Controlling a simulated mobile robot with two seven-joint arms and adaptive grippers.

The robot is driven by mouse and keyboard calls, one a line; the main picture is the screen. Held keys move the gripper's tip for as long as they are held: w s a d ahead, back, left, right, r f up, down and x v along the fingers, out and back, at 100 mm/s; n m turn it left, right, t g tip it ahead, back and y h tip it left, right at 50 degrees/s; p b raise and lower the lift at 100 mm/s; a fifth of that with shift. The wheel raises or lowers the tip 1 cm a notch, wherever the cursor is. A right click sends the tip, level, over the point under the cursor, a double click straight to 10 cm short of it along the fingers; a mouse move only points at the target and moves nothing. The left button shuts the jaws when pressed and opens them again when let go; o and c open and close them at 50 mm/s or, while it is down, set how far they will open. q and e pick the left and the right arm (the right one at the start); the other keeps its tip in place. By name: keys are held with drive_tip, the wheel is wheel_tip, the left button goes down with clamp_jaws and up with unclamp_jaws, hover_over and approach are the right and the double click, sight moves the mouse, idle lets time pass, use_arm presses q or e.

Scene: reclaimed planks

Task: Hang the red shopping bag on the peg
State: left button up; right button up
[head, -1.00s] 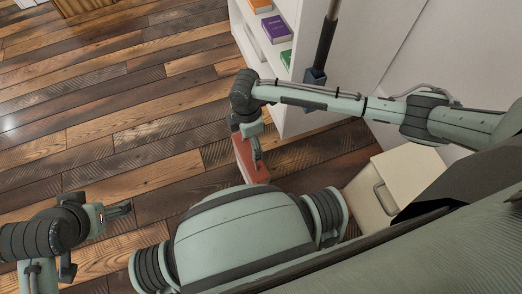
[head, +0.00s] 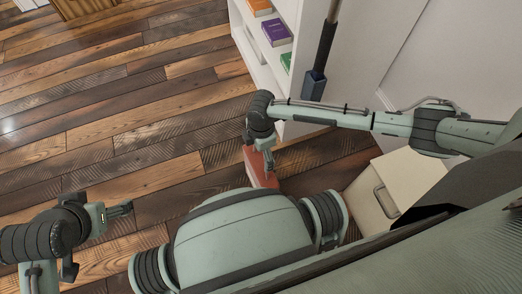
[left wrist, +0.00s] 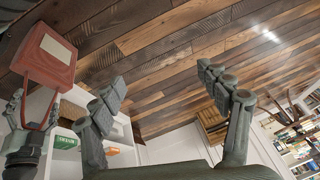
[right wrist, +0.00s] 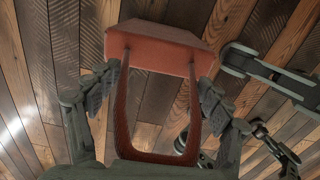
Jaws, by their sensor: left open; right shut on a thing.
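The red shopping bag (head: 258,170) hangs from my right gripper (head: 269,157), low beside my base in the head view. In the right wrist view the bag body (right wrist: 160,50) lies beyond the fingers, its two dark red handle strands running back between them. My right gripper is shut on the handle. The left wrist view shows the bag (left wrist: 47,55) with a pale square on its face, at the upper left. My left gripper (head: 102,240) is open and empty at the lower left; its spread fingers (left wrist: 165,85) show in the left wrist view. I cannot make out the peg.
A white shelf unit (head: 263,70) holding books, such as a purple one (head: 277,32), stands near the right arm. A dark rod with a blue block (head: 315,87) is beside it. A cream cabinet (head: 372,208) with a handle stands at right. The plank floor (head: 120,110) is open at left.

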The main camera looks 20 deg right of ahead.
drive_tip(key=o, duration=1.9)
drive_tip(key=shift+f, duration=0.1)
drive_tip(key=shift+c, duration=0.2)
